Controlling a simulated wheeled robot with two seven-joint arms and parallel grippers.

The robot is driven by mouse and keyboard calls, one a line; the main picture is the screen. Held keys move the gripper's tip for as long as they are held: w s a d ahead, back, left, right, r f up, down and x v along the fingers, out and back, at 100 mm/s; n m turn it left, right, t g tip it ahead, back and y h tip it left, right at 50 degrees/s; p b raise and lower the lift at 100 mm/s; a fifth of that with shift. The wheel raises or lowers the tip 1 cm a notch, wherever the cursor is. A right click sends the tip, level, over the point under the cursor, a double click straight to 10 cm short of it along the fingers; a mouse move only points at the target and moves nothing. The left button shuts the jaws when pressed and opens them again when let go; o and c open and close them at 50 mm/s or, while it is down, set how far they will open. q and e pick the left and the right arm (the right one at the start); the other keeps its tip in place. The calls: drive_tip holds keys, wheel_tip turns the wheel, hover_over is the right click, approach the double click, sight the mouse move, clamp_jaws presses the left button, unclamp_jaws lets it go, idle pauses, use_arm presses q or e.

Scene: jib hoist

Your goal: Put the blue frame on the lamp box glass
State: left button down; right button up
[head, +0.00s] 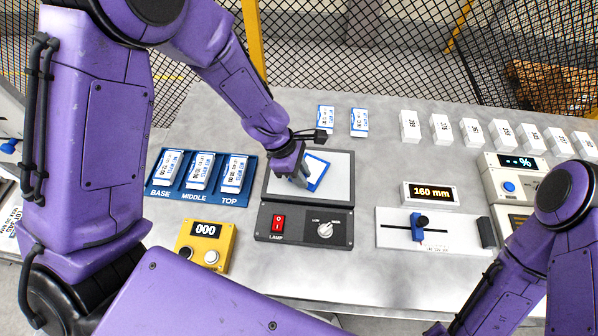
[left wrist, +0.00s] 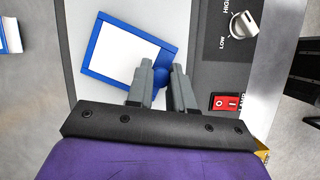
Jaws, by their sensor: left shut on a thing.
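The blue frame (left wrist: 91,43), a blue border around a white inside, is over the grey glass (head: 341,185) of the lamp box (head: 265,224). It is turned at an angle to the glass edges. In the head view the frame (head: 321,178) shows right of my left gripper (head: 300,178), which partly covers it. In the left wrist view my left gripper (left wrist: 160,82) is shut on the frame's blue knob. I cannot tell whether the frame touches the glass. My right arm is at the lower right; its gripper is out of view.
A blue tray (head: 153,191) with labelled blocks stands left of the lamp box. A yellow counter box (head: 206,245) is in front. A slider panel (head: 435,229) is to the right. Several white blocks line the back. A mesh fence stands behind the table.

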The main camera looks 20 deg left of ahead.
use_arm(q)
drive_tip(key=shift+s+d, duration=0.1)
drive_tip(key=shift+f, duration=0.15)
drive_tip(key=c, duration=1)
unclamp_jaws()
drive_tip(key=v, duration=1.2)
